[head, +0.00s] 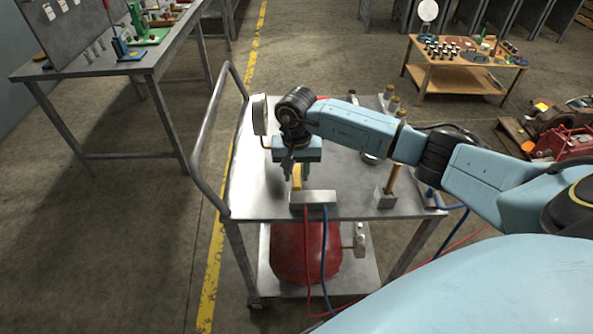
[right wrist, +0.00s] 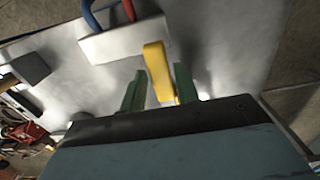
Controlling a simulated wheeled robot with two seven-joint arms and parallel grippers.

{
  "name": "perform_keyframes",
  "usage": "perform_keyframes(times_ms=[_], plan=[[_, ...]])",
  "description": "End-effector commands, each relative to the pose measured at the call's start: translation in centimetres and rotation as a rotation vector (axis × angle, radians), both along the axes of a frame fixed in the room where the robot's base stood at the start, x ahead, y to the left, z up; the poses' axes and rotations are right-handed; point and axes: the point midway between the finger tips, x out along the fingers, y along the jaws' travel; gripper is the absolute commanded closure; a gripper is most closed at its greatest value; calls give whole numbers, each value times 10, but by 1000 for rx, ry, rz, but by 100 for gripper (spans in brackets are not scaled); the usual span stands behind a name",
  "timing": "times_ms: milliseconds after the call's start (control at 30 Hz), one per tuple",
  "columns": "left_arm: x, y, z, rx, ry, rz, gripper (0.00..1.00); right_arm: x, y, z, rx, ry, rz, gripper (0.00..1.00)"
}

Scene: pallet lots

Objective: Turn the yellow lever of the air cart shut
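The air cart (head: 245,190) is a grey metal cart with a flat top. A light grey valve block (head: 313,198) sits at the top's near edge, with a red and a blue hose at it. The yellow lever (head: 297,177) stands at the block; it also shows in the right wrist view (right wrist: 158,70). My right gripper (head: 298,176) is over the lever. In the right wrist view its two green fingers (right wrist: 158,82) are apart, one on each side of the lever, with gaps visible. My left gripper is not in view.
A red tank (head: 300,253) lies on the lower shelf. The cart's handle (head: 207,140) rises at left.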

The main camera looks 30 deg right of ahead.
Motion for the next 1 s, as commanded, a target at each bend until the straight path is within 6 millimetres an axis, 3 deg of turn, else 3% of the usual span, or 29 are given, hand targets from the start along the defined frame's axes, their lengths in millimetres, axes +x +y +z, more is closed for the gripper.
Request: perform_keyframes(times_ms=[33,233,667,1000], plan=[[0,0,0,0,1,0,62,0,0,0,0,0,0,76],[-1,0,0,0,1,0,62,0,0,0,0,0,0,100],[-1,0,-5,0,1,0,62,-2,-4,-1,-1,0,34,100],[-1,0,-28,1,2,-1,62,-19,-27,-2,-5,0,238,100]])
